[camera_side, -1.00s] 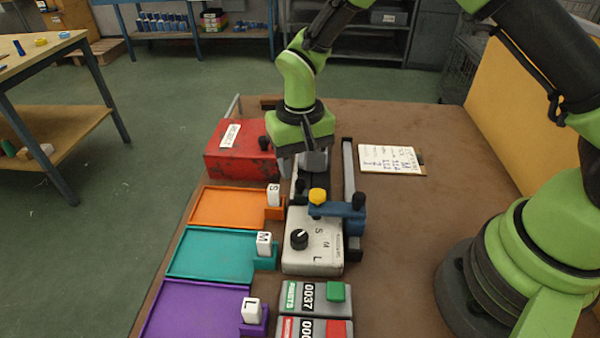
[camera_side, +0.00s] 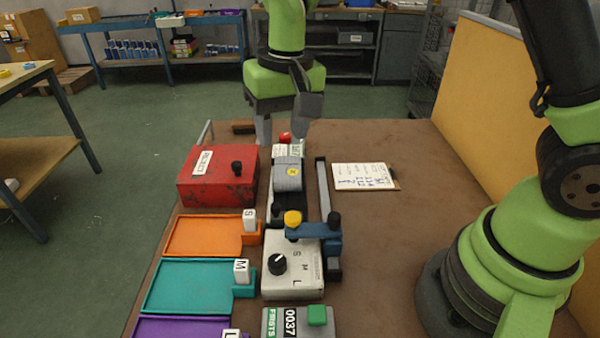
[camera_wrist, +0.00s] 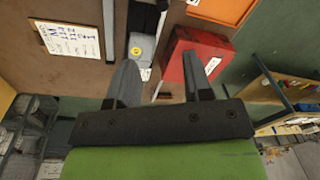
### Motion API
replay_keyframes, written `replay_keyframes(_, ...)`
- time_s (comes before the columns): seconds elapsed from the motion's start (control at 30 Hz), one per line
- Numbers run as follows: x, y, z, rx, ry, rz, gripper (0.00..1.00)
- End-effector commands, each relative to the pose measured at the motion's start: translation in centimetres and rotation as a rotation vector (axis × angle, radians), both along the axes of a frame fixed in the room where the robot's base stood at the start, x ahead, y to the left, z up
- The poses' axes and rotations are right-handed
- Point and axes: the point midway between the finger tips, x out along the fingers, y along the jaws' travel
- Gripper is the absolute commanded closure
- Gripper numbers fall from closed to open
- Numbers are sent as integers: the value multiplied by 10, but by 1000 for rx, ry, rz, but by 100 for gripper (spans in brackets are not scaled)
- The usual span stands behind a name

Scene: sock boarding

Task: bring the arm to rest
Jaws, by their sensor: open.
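My gripper (camera_side: 282,126) is at the far end of the bench in the side view, fingers pointing down and spread apart. Nothing shows between the fingers. In the wrist view my gripper (camera_wrist: 160,88) is also open and empty. A grey rounded piece with a yellow dot (camera_side: 288,174) lies on the narrow track behind the size-dial unit (camera_side: 293,275), apart from the fingers. It also shows in the wrist view (camera_wrist: 141,47). A red knob (camera_side: 285,138) and a white label are beyond it, close to the fingers.
A red reject box (camera_side: 205,190) stands left of the track. Orange (camera_side: 200,236), teal (camera_side: 185,286) and purple (camera_side: 175,328) trays line the left edge. A blue clamp-like part (camera_side: 318,231) crosses the rail. A written card (camera_side: 360,177) lies right; bare bench surrounds it.

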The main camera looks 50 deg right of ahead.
Motion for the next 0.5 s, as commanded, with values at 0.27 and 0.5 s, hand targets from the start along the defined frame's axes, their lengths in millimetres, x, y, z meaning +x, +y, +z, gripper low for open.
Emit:
replay_keyframes(0.27, -64, -29, 90, 83, -211, -17, 54)
replay_keyframes(0.5, -133, -45, 123, 124, -398, -21, 54)
